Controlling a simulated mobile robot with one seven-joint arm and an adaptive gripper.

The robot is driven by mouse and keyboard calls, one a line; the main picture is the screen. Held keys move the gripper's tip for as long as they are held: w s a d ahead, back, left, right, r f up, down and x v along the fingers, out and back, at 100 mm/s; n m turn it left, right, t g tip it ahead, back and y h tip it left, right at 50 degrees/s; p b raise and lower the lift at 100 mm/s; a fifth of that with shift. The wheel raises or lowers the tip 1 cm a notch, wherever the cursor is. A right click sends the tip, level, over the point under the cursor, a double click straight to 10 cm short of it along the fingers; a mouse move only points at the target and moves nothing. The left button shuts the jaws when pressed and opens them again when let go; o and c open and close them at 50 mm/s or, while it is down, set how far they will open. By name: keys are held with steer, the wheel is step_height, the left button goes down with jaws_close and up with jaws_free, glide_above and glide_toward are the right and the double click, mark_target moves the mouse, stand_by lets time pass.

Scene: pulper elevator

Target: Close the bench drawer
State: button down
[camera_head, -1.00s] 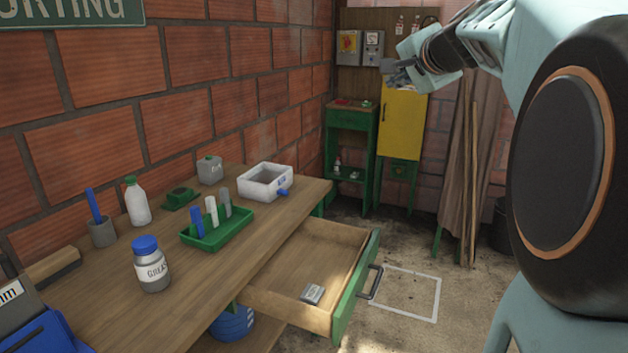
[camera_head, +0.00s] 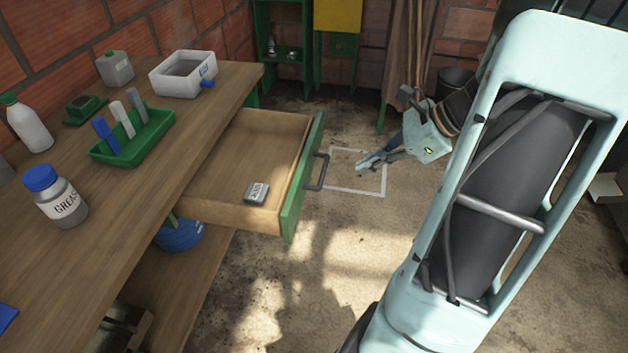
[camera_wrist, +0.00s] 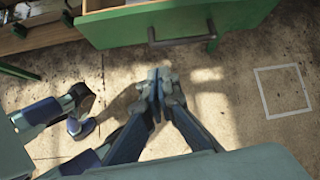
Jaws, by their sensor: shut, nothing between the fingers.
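The bench drawer (camera_head: 227,175) is pulled out from the wooden workbench (camera_head: 120,215). Its green front (camera_head: 303,180) carries a dark bar handle (camera_head: 318,171). A small grey box with a label (camera_head: 256,192) lies inside the drawer. My gripper (camera_head: 363,170) is shut and empty, to the right of the handle and apart from it in the head view. In the wrist view my gripper (camera_wrist: 155,112) shows in the middle, and the handle (camera_wrist: 181,40) and green drawer front (camera_wrist: 245,22) are at the top.
A blue container (camera_head: 180,236) is below. A white square (camera_head: 372,192) marks the floor, which is mostly clear.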

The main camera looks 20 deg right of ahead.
steer(key=s+a+f+m+y, duration=0.1)
steer(key=s, duration=0.1)
steer(key=b, duration=0.4)
glide_toward(301, 195)
steer(key=shift+d+x, duration=0.25)
steer(key=shift+x, duration=2.95)
steer(key=shift+f, duration=0.2)
steer(key=shift+w+a, duration=0.2)
steer(key=shift+a, duration=0.1)
steer(key=w+a+p, duration=0.1)
steer(key=w+a, duration=0.4)
steer(key=a, duration=0.2)
steer(key=w+a+p, duration=0.1)
steer(key=w+a, duration=0.4)
steer(key=a, duration=0.2)
steer(key=w+a+p, duration=0.1)
steer(key=w+a, duration=0.4)
steer(key=a, duration=0.3)
steer(key=shift+a, duration=0.1)
steer(key=shift+w+a+r, duration=0.2)
